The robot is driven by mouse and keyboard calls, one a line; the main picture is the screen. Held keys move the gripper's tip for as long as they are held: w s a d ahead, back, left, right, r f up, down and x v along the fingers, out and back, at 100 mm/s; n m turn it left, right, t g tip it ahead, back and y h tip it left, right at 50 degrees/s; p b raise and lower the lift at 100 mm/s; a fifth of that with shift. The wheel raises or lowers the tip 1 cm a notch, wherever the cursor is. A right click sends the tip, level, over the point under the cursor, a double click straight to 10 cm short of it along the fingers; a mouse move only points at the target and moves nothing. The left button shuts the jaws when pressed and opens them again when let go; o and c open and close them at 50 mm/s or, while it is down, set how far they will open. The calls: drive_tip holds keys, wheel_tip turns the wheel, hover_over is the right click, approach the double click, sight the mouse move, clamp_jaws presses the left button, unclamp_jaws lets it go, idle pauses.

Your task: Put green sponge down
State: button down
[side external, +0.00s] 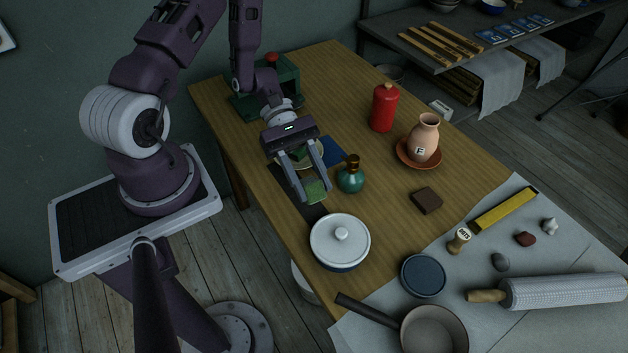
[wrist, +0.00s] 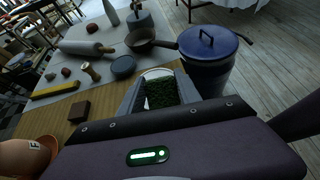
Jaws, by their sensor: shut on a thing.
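My gripper (side external: 309,193) is shut on the green sponge (side external: 315,191), which sits between the two fingertips. It is over the dark strip near the table's left edge, between the white lidded pot and the green bottle. I cannot tell whether the sponge touches the table. In the wrist view the sponge (wrist: 160,93) shows dark green between the fingers, in front of the white pot.
The white lidded pot (side external: 340,241) stands just in front of my gripper. The green bottle (side external: 350,176) stands close on the right. A brown block (side external: 426,201), red bottle (side external: 384,108) and vase (side external: 424,139) are farther right. Bare wood lies between bottle and block.

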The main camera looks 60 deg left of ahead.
sight(314, 178)
drive_tip(key=f+m+g+y, duration=0.1)
drive_tip(key=m+g+y, duration=0.1)
drive_tip(key=m+y, duration=0.2)
drive_tip(key=s+a+f+m+g+y, duration=0.1)
drive_tip(key=m+y, duration=0.3)
drive_tip(key=m, duration=0.4)
drive_tip(key=s+f+m+g+y, duration=0.1)
drive_tip(key=m+g+y, duration=0.1)
drive_tip(key=m+y, duration=0.3)
drive_tip(key=shift+a+f+m+g, duration=0.3)
drive_tip(key=shift+f+m, duration=0.1)
drive_tip(key=shift+m, duration=0.1)
drive_tip(key=w+m+t+y, duration=0.1)
drive_tip(key=w+m, duration=0.1)
drive_tip(key=m, duration=0.1)
drive_tip(key=shift+w+a+y, duration=0.15)
drive_tip(key=shift+w+y, duration=0.05)
drive_tip(key=shift+y, duration=0.1)
drive_tip(key=shift+w+f+m+t, duration=0.2)
drive_tip(key=shift+m+t, duration=0.1)
drive_tip(key=shift+m, duration=0.1)
drive_tip(key=shift+f, duration=3.15)
drive_tip(key=shift+f, duration=0.5)
